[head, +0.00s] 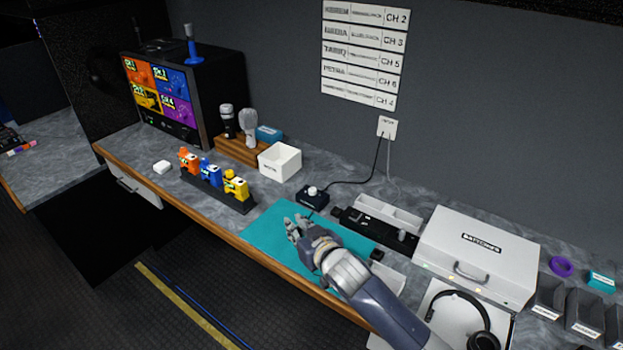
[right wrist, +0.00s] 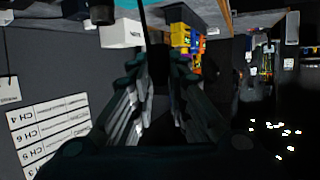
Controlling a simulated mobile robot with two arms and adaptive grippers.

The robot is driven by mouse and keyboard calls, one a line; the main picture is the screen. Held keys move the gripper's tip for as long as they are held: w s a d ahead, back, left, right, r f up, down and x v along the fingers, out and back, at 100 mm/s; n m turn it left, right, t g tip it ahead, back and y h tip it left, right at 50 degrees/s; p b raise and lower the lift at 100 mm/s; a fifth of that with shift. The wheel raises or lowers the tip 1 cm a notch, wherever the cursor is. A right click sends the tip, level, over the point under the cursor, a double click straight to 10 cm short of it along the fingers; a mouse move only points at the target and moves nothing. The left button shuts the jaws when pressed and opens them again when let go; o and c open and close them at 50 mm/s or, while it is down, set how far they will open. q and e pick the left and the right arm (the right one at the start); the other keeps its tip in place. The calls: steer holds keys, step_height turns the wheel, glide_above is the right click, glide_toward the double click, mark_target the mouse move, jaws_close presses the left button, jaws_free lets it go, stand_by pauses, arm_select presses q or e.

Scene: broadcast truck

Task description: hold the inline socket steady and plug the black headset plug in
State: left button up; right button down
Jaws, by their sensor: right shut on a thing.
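My right gripper (head: 297,229) is over the teal mat (head: 268,228), its arm coming in from the lower right. In the right wrist view its fingers (right wrist: 156,66) are around a dark thing, too dark to identify as plug or socket. A thin black line, perhaps a cable, runs upward from near the fingertips. A black headset (head: 484,341) lies on a white surface at the lower right. I cannot make out the inline socket or the headset plug for certain. My left gripper is not in view.
A black box with a white knob (head: 313,197) stands behind the mat, cabled to the wall outlet (head: 387,127). A white case (head: 475,255) stands right of the mat. The rack of orange, blue and yellow packs (head: 215,187) and a white box (head: 280,162) stand left.

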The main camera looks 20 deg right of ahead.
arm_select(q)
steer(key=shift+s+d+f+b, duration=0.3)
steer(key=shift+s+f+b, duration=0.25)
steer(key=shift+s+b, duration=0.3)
arm_select(e)
steer(key=w+d+r+n+y, duration=0.1)
steer(key=w+d+r, duration=0.3)
steer(key=w+d, duration=0.1)
steer(key=shift+w+d+y, duration=0.15)
steer(key=shift+d+y, duration=0.1)
steer(key=shift+y, duration=0.15)
